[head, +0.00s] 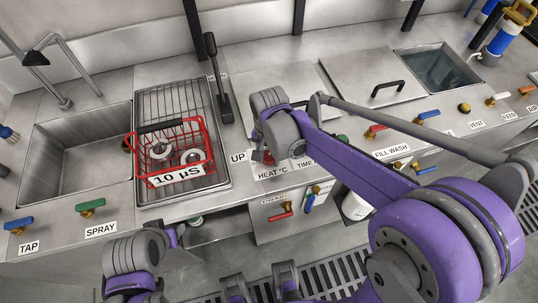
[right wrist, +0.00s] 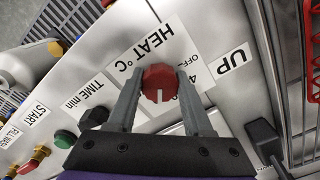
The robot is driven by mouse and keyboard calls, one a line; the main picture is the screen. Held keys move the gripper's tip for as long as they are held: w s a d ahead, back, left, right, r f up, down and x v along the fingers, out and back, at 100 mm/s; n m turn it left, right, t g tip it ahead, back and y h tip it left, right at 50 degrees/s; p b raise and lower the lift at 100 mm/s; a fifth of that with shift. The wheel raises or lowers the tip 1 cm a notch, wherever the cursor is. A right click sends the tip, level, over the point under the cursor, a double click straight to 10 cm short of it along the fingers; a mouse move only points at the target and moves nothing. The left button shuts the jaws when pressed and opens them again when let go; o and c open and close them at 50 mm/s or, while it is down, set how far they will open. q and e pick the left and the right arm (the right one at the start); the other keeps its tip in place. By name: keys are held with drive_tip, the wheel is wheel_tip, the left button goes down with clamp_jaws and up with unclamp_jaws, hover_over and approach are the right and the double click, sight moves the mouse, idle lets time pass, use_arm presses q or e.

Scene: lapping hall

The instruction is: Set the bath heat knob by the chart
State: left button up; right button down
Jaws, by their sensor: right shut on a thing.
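The red heat knob (right wrist: 159,78) sits on the steel panel by the "HEAT °C" label (right wrist: 148,46). A white pointer line on it points toward the bottom of the right wrist view. Beside it I read "OFF" and a "4"; the rest of the scale is hidden by my fingers and the knob. My right gripper (right wrist: 160,90) has a finger on each side of the knob and is shut on it. In the head view the right gripper (head: 268,156) is mostly behind its own wrist. I cannot identify a chart.
A red wire basket (head: 133,152) tagged "10 µS" stands on the rack left of the knob, holding pale rings. A dark knob (right wrist: 94,117) and a green button (right wrist: 65,138) lie along the panel.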

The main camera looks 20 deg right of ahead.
sight(269, 156)
drive_tip(key=shift+m, duration=0.4)
drive_tip(key=shift+c, duration=1.5)
unclamp_jaws()
wheel_tip(269, 156, up, 11)
drive_tip(key=p, duration=0.1)
drive_tip(key=s+d+f+n+t+p, duration=0.1)
drive_tip(key=s+d+n+t+p, duration=0.1)
drive_tip(key=s, duration=0.5)
drive_tip(key=s+d+n+t+p, duration=0.3)
drive_tip(key=s+d+n, duration=0.1)
drive_tip(key=s+n, duration=0.2)
drive_tip(key=shift+s+d+f+n, duration=0.3)
drive_tip(key=shift+s+d+f, duration=0.05)
drive_tip(key=shift+s, duration=0.15)
